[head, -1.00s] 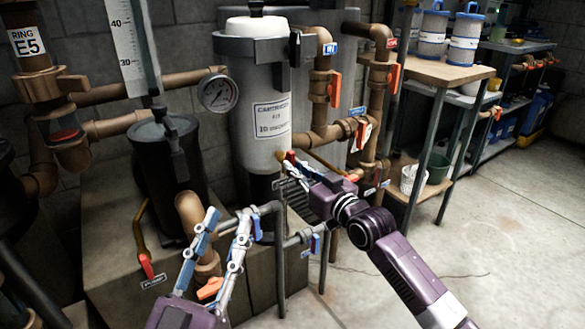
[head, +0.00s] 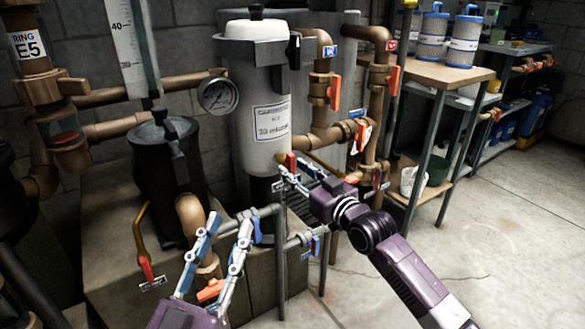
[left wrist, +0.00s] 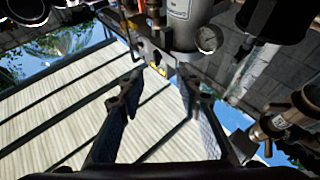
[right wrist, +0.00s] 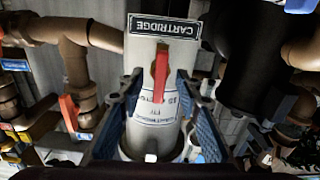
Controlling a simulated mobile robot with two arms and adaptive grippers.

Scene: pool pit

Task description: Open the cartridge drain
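The cartridge filter housing (head: 259,95) is a pale grey cylinder with a white lid and a label. A red lever (right wrist: 160,72) hangs in front of it, under a dark plate reading CARTRIDGE (right wrist: 165,27) in the right wrist view. The lever also shows small in the head view (head: 291,162). My right gripper (right wrist: 157,88) is open, with one finger on each side of the lever and visible gaps between. My left gripper (head: 228,220) is open and empty, low in front of the pipes. The lever's pivot is hard to make out.
A black canister (head: 160,180) stands left of the housing. A pressure gauge (head: 215,95) and brown pipes with orange handles (head: 335,92) surround it. Another red-handled valve (head: 146,268) is at lower left. A wooden-topped table (head: 430,68) stands right; the floor at right is clear.

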